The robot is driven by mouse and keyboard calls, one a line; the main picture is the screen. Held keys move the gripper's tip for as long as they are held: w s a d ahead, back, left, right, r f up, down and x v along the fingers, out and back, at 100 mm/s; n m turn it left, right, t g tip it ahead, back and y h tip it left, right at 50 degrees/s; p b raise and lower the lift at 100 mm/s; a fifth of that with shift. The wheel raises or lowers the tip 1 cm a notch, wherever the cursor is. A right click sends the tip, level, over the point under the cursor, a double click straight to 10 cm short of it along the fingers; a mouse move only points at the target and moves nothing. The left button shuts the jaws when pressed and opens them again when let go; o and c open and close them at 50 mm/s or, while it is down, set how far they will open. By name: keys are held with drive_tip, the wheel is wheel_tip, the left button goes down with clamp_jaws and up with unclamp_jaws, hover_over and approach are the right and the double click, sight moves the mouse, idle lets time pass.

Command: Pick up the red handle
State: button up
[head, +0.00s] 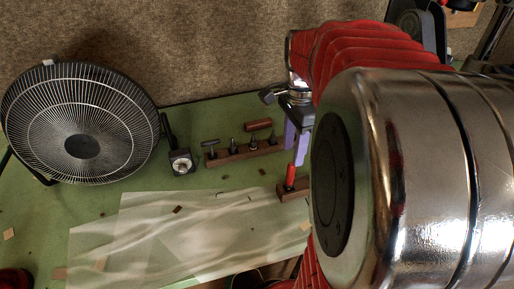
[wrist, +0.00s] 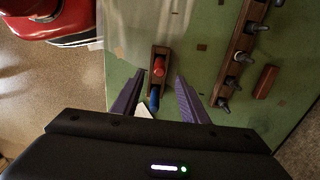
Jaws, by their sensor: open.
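The red handle (head: 290,176) stands upright in a small wooden block (head: 291,192) on the green bench, partly hidden by my arm in the head view. In the wrist view the red handle (wrist: 159,67) shows from above in the block, with a blue handle (wrist: 154,99) beside it, nearer my gripper. My gripper (wrist: 160,77) is open and empty. Its two purple fingers point toward the block, one to each side of it, and the red handle shows between and just past their tips. Whether they touch the block cannot be told.
A dial gauge (head: 181,162) and a large fan (head: 80,125) stand to the left. A translucent sheet (head: 190,235) covers the front bench.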

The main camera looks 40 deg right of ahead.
sight(291, 166)
wheel_tip(291, 166, down, 7)
drive_tip(key=shift+r, duration=0.2)
idle(0.3)
drive_tip(key=shift+f, duration=2.6)
clamp_jaws()
